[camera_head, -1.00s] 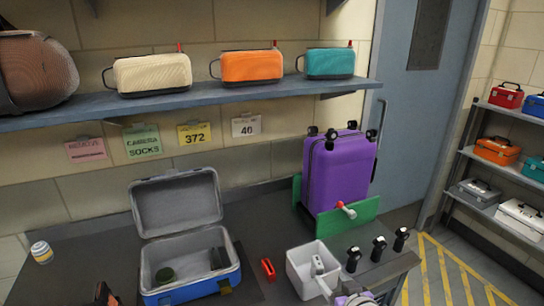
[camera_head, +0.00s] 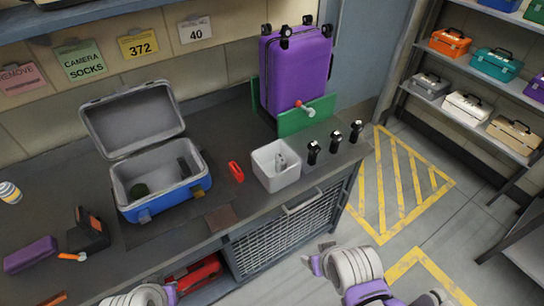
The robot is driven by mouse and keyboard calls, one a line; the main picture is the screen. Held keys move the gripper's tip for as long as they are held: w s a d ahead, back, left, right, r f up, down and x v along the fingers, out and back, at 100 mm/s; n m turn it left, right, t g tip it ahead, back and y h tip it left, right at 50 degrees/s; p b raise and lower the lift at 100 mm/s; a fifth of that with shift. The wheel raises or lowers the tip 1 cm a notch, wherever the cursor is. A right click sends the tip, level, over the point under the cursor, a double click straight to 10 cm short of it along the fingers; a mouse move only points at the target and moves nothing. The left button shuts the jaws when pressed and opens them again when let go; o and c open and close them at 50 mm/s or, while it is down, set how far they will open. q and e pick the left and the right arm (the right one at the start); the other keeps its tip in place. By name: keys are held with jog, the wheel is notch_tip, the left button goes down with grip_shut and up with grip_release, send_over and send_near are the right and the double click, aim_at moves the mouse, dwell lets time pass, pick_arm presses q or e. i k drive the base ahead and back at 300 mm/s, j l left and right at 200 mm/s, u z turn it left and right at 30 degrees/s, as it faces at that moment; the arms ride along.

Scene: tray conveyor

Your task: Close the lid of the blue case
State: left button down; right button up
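The blue case (camera_head: 176,207) stands on the dark counter, left of centre. Its grey lid (camera_head: 132,118) is up, leaning back at the hinge side. Inside the grey interior lie a dark green round item (camera_head: 139,190) and a dark item at the right wall. My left gripper (camera_head: 168,294) is at the bottom edge, below and apart from the case, mostly cut off. My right gripper (camera_head: 316,264) is in front of the counter, right of the case and apart from it. Their finger openings are unclear; I see nothing held.
A purple suitcase (camera_head: 297,75) stands by a green panel (camera_head: 307,118). A white bin (camera_head: 275,166), a red item (camera_head: 236,171) and several black-topped items are right of the case. A purple box (camera_head: 30,255) and a black holder (camera_head: 88,231) lie left. Striped floor (camera_head: 400,185) is clear.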

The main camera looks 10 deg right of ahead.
aim_at(127, 121)
jog(key=u, duration=1.7)
jog(key=l+u, duration=0.65)
jog(key=k+l+z, duration=0.1)
jog(key=l+z, duration=0.3)
jog(key=l, duration=0.15)
jog(key=u, duration=0.45)
jog(key=i+j, duration=0.05)
